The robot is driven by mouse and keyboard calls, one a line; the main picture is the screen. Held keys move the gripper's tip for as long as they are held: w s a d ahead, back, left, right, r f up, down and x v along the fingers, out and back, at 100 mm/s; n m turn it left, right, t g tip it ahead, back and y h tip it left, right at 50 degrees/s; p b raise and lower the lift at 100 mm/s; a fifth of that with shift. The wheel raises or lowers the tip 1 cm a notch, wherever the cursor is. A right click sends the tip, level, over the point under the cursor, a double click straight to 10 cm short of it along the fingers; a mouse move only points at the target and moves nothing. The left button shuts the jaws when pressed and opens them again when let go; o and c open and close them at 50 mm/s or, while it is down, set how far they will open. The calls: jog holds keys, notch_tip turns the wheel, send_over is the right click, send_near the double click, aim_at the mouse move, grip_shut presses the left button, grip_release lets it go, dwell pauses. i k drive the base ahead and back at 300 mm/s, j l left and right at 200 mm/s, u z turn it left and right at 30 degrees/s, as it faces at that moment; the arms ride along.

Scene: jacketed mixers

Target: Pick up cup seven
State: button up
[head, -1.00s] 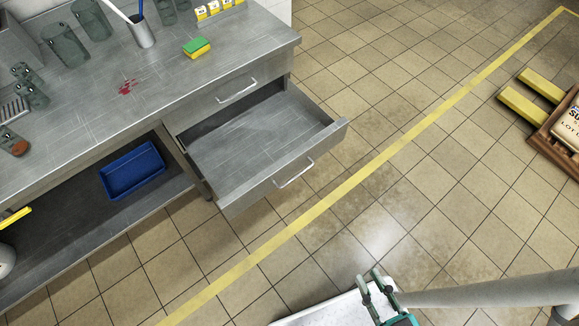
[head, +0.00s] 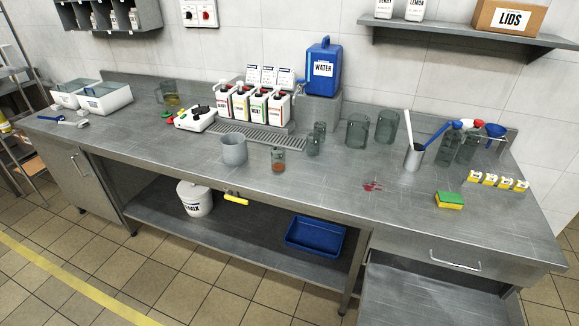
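Several cups stand on the steel counter (head: 320,178); I cannot read a number on any, so I cannot tell which is cup seven. A small glass with brown contents (head: 278,160) stands near the front edge, beside a grey pot (head: 234,149). Small dark glass cups (head: 313,145) stand just behind it. Two larger dark glass cups, one left (head: 357,130) and one right (head: 387,127), stand farther right. Another glass (head: 171,94) with yellowish contents stands at the back left. My gripper is out of view.
A red spill (head: 372,186) and a sponge (head: 449,200) lie on the counter's right part. Bottles (head: 240,103) and a blue water container (head: 324,70) stand at the back.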

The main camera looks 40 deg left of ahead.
aim_at(278, 159)
jog(key=u, duration=0.5)
jog(key=i+j+u, duration=0.2)
jog(key=i+u, duration=0.5)
jog(key=i, duration=0.6)
